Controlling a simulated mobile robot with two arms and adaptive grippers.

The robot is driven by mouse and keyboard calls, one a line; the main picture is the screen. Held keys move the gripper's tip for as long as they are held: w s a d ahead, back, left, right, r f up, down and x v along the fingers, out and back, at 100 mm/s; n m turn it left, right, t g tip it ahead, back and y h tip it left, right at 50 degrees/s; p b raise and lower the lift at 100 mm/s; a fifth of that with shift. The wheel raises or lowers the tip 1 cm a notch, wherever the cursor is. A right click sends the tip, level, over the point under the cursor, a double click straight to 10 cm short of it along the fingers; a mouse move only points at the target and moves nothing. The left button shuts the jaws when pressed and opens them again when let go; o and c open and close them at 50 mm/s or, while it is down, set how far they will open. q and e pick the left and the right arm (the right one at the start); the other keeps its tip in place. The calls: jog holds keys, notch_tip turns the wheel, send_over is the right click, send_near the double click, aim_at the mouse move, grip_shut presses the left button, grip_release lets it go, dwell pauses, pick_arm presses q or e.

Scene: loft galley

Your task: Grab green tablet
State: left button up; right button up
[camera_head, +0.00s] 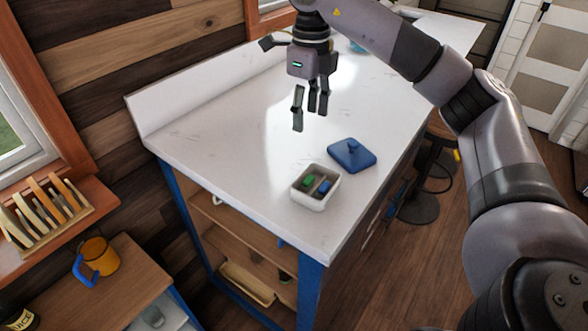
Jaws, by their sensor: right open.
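A small green tablet (308,180) lies in the left part of a white open box (311,201) near the front corner of the white counter. A blue piece (324,187) lies in the right part of the same box. A blue lid with a knob (352,155) lies on the counter just behind and right of the box. My right gripper (310,110) is above the counter, behind the box and apart from it, fingers pointing down. It is open with nothing between its fingers. My left gripper is not in view.
The white counter (230,125) is mostly clear around the gripper, with a raised edge along its back left. A wooden rack (45,215) and an orange mug (99,256) stand at the left, off the counter. A dark stool (420,205) stands at the right.

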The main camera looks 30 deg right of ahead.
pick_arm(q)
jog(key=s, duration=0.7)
pick_arm(e)
send_over(310, 180)
notch_tip(310, 180, down, 5)
notch_tip(310, 180, down, 6)
jog(key=shift+w+d+r, duration=0.1)
jog(key=shift+w+r, duration=0.05)
jog(key=shift+r, duration=0.05)
jog(key=shift+f, duration=0.25)
notch_tip(310, 180, down, 4)
jog(key=p, duration=0.2)
jog(key=shift+f+p, duration=0.25)
jog(key=shift+p, duration=0.15)
jog(key=shift+f, duration=0.45)
jog(key=shift+c, duration=1.4)
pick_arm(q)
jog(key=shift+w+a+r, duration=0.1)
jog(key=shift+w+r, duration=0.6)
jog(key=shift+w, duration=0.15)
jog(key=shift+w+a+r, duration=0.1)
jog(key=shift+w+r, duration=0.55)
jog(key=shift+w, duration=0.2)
pick_arm(e)
jog(key=shift+s, duration=0.2)
jog(key=c, duration=0.6)
